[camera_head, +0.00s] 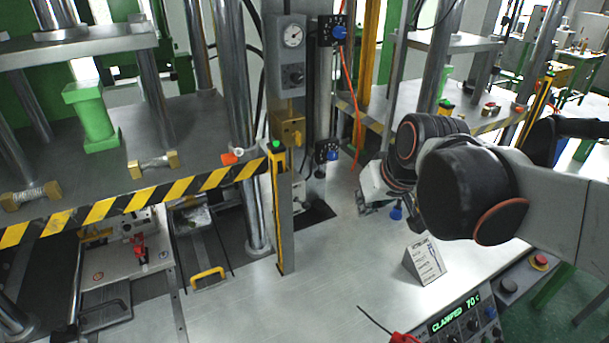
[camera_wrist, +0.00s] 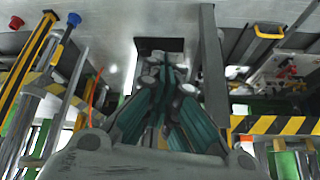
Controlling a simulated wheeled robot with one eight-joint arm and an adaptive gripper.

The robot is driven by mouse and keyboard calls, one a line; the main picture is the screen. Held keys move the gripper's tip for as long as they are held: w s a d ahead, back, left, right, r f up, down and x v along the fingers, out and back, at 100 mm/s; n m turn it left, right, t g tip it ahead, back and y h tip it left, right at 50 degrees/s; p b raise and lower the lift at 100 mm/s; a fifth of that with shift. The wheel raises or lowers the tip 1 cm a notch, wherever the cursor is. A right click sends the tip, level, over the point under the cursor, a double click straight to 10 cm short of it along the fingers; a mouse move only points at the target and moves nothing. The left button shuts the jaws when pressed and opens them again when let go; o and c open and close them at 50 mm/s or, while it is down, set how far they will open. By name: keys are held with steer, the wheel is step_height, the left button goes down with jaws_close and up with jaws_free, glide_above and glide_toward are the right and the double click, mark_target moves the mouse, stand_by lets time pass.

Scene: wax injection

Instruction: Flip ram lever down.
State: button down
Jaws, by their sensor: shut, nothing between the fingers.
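I cannot tell for sure which part is the ram lever. Candidates with blue knobs in the head view are the upper black box's knob (camera_head: 339,32), the lower box's knob (camera_head: 333,155), and a blue knob (camera_head: 396,212) just below my wrist. A blue knob also shows at upper left in the wrist view (camera_wrist: 74,18). My gripper (camera_head: 365,208) is above the metal bench, right of the striped post and partly hidden by my arm. In the wrist view, its teal-padded fingers (camera_wrist: 160,68) are together with nothing between them. They appear apart from the knobs.
A striped post (camera_head: 279,205) and gauge column (camera_head: 289,55) stand left of my gripper. A small sign (camera_head: 425,262) sits on the bench. A control panel (camera_head: 460,318) shows "CLAMPED 70 C". A yellow handle (camera_head: 208,279) is at lower left. The bench front is mostly clear.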

steer(key=w+a+n+y+p, duration=0.1)
steer(key=w+a+p, duration=0.2)
steer(key=w, duration=0.6)
steer(key=w+a+f+n+g+y+p, duration=0.1)
steer(key=w+a+p, duration=0.2)
steer(key=w, duration=0.6)
steer(key=shift+w+a+p, duration=0.3)
steer(key=shift+w, duration=0.1)
steer(key=b, duration=0.2)
glide_above(301, 202)
steer(key=s+d, duration=0.2)
steer(key=f, duration=1.2)
steer(key=shift+w+a+f, duration=0.1)
steer(key=shift+w+f, duration=0.15)
